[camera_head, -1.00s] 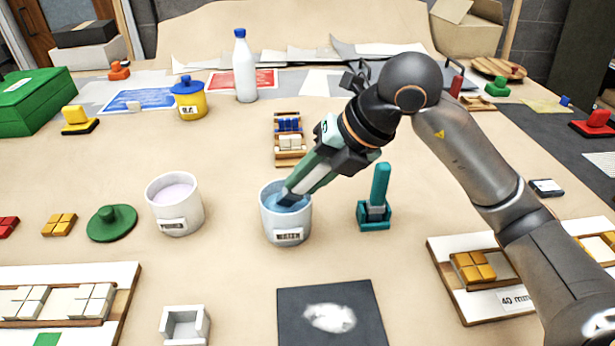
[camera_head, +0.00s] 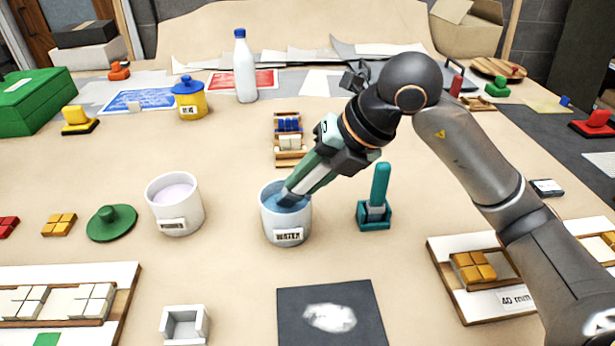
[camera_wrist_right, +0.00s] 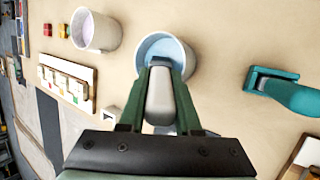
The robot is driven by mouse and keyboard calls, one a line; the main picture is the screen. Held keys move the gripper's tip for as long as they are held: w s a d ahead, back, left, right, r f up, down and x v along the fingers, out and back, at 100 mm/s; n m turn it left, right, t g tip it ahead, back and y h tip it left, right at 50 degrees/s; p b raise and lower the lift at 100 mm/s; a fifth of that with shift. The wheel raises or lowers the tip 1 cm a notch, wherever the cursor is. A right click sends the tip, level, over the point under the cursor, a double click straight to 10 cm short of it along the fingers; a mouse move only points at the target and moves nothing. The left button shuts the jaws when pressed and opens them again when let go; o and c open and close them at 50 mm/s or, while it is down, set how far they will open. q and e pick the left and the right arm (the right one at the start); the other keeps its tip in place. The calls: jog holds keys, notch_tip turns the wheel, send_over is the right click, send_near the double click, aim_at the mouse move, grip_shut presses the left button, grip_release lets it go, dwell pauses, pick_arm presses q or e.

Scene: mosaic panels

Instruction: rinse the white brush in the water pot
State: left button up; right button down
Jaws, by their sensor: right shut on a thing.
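The water pot (camera_head: 286,228), a white cup labelled WATER with blue water in it, stands mid-table. My right gripper (camera_head: 292,192) reaches down into its mouth from the upper right. In the right wrist view its green fingers (camera_wrist_right: 160,88) are shut on the white brush (camera_wrist_right: 160,98), whose pale grey-white handle shows between them. The brush points into the pot (camera_wrist_right: 183,52); its lower end is hidden by the gripper and pot. My left gripper is not in view.
A teal tool in a teal holder (camera_head: 375,205) stands close right of the pot. A second white pot (camera_head: 178,215) with pinkish liquid stands left. An empty white holder (camera_head: 185,326) and a dark mat (camera_head: 360,300) with a white smear lie in front.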

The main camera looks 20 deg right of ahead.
jog(key=shift+r+p, duration=2.85)
jog(key=shift+r, duration=0.65)
jog(key=shift+f, duration=0.1)
